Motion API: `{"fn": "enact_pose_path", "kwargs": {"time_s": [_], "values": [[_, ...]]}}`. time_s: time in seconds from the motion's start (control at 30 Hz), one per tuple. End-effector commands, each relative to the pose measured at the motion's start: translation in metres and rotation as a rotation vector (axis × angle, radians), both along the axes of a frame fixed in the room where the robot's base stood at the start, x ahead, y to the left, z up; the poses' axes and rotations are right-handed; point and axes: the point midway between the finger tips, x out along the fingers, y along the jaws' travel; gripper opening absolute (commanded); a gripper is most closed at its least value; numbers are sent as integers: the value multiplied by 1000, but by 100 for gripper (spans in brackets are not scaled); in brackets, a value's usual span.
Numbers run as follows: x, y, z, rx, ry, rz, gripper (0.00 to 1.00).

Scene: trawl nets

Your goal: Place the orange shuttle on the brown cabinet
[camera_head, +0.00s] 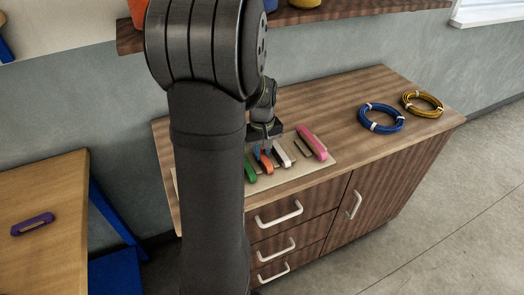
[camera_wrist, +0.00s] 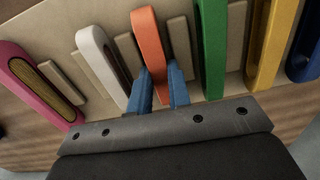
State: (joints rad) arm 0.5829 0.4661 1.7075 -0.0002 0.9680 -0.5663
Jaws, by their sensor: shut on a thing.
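The orange shuttle (camera_wrist: 149,38) stands among other shuttles on a beige rack board, between two wooden dividers. It also shows in the head view (camera_head: 266,164), partly hidden by my gripper. My gripper (camera_wrist: 160,75) has its blue fingers on either side of the shuttle's near end, shut on it. In the head view my gripper (camera_head: 260,150) is low over the board. I cannot tell whether the shuttle is lifted off the board. The brown cabinet (camera_head: 350,92) carries the board on its top, with drawers and a door in front.
Green (camera_wrist: 212,45) and white (camera_wrist: 101,65) shuttles flank the orange one closely. Pink (camera_wrist: 38,80), yellow (camera_wrist: 273,45) and blue shuttles stand farther out. Blue (camera_head: 381,118) and yellow (camera_head: 422,104) coils lie at the cabinet's right. A purple shuttle (camera_head: 32,224) lies on the left table (camera_head: 50,265).

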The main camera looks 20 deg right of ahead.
Motion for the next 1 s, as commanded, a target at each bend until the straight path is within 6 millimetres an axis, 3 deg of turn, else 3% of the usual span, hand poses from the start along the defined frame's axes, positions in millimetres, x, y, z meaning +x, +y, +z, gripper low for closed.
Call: {"fn": "enact_pose_path", "kwargs": {"time_s": [0.2, 0.23, 0.33, 0.7, 0.87, 1.0], "values": [[0, 0, -2, 0, 1, 0, 0], [0, 0, -3, 0, 1, 0, 19], [0, 0, -2, 0, 0, 0, 39], [0, 0, 3, -1, -2, 0, 39], [0, 0, 28, -2, -4, 0, 39], [1, -1, 59, -3, -5, 0, 39]]}}
